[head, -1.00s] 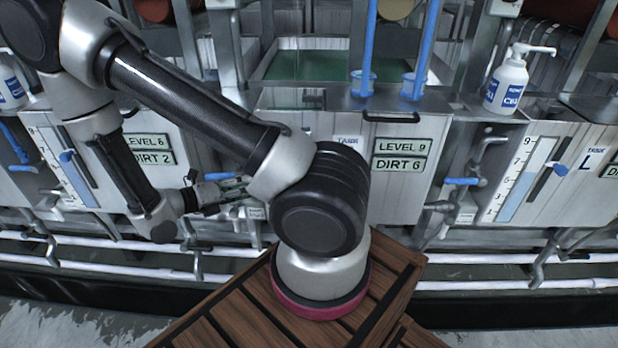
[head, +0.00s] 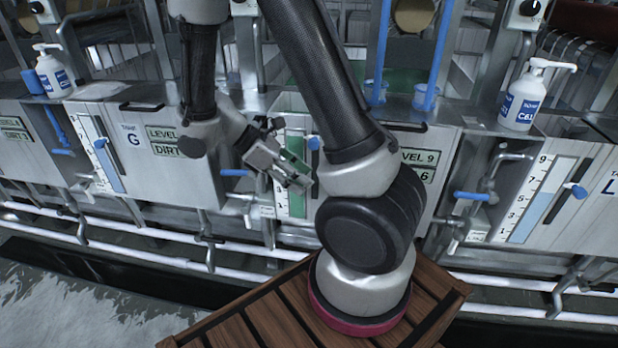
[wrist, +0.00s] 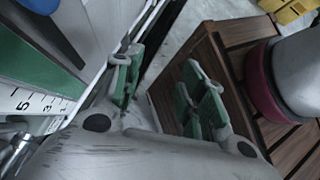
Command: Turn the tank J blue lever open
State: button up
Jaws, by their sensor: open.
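The middle tank (head: 440,185) has a "LEVEL 9" sign partly behind my arm, and its letter is hidden. A blue lever (head: 235,172) points left on the pipework left of its green gauge (head: 297,175); it is probably tank J's lever. My gripper (head: 300,182) is open and empty, in front of the gauge and to the right of that lever. In the wrist view, the green-padded fingers (wrist: 160,80) stand apart with nothing between them. The gauge (wrist: 30,98) shows at left there, and I cannot make out the lever.
Tank G (head: 165,165) is to the left and tank L (head: 570,190) to the right, with its own blue lever (head: 472,195). White pipes (head: 150,235) run low along the tanks. A slatted wooden platform (head: 260,310) is below my arm. White pump bottles (head: 524,97) stand on the ledge.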

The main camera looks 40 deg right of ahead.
aim_at(226, 170)
jog(key=shift+s+r, duration=0.15)
jog(key=shift+s, duration=0.05)
